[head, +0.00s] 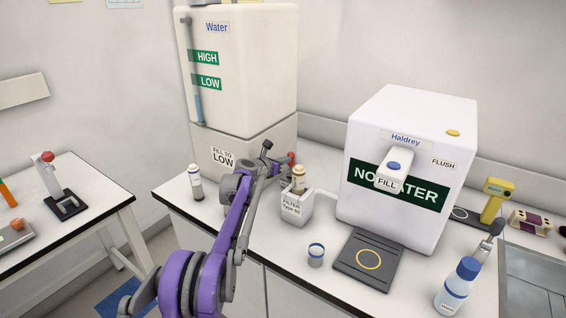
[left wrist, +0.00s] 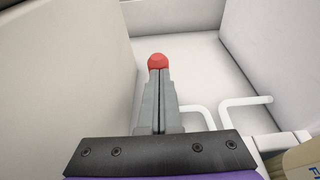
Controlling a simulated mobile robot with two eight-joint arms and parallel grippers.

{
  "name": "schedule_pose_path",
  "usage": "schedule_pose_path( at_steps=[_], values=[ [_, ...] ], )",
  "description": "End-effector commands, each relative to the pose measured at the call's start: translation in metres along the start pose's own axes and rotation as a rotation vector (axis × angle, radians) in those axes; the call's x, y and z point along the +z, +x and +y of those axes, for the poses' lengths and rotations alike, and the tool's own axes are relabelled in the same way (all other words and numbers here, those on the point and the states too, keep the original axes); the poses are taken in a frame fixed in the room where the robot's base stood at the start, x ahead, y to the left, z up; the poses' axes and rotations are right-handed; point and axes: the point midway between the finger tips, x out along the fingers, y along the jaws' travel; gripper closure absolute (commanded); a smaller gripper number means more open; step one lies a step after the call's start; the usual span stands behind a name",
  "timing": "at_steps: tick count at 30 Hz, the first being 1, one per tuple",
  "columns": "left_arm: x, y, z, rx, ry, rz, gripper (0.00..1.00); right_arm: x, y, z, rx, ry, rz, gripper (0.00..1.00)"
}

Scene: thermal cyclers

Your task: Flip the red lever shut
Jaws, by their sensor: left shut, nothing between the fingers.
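The red lever's round knob (head: 291,157) shows behind the filter container, beside the lower part of the water tank. In the left wrist view the red knob (left wrist: 158,61) is straight ahead, just beyond the fingertips. My left gripper (head: 284,167) is shut and empty, with its tips at or very near the knob. Its closed fingers (left wrist: 158,76) hide the lever below the knob. I cannot tell whether they touch it. The lever's angle is hidden. My right gripper is not in view.
The water tank (head: 240,70) stands behind my left gripper. A filter container (head: 293,209) with a brown-capped bottle (head: 299,178) is close on its right. The white Haldrey unit (head: 415,125) stands further right. Another red-knobbed device (head: 66,205) is on the left table.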

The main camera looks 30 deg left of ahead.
Motion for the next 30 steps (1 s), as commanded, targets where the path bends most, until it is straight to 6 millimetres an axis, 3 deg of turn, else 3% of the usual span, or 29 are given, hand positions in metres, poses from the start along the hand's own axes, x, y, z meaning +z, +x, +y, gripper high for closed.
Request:
schedule_pose_path(
  at_steps=[30],
  values=[
    [0.0052, -0.0015, -0.0032, -0.003, -0.002, -0.003, 1.00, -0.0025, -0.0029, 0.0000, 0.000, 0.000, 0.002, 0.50]
  ],
)
